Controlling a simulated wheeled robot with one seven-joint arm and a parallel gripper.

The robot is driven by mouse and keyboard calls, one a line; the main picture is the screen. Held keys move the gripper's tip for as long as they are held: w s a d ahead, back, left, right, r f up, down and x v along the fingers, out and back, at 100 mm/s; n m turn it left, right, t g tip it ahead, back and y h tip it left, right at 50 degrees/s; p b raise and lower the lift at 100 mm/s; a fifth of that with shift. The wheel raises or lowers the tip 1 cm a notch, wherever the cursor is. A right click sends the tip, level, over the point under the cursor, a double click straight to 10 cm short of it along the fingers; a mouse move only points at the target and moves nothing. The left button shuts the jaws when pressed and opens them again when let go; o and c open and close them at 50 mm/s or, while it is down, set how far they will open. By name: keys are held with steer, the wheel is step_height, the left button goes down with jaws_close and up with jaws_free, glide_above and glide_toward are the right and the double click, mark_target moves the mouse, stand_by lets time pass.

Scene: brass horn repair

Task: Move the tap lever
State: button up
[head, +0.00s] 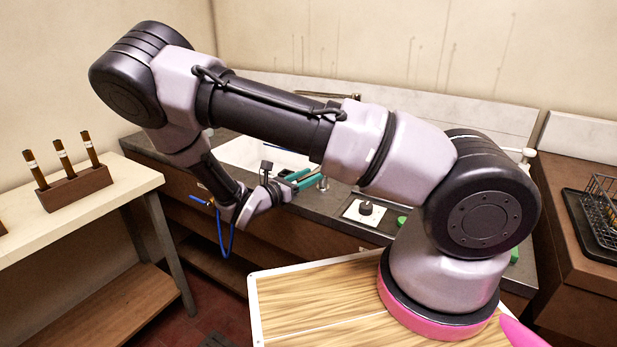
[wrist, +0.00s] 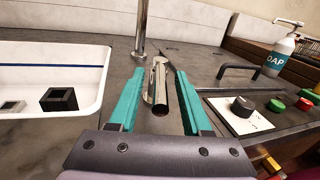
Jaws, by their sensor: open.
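In the wrist view the chrome tap lever (wrist: 160,88) points toward me, its dark rounded end nearest the camera. It lies between the two teal fingers of my gripper (wrist: 160,73), with a visible gap on either side. My gripper is open and holds nothing. A chrome upright pipe (wrist: 141,28) rises behind the lever; I cannot tell how the two join. In the head view my gripper (head: 304,180) is over the dark counter beside the sink, and the lever is too small and covered to make out.
A white sink (wrist: 60,100) with two small square blocks is on the left. To the right are a black bar handle (wrist: 228,80), a knob on a white plate (wrist: 241,107), red and green buttons, and a soap bottle (wrist: 280,54). A wooden-topped surface (head: 310,305) is in front.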

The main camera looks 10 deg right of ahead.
jaws_close()
stand_by(1.4)
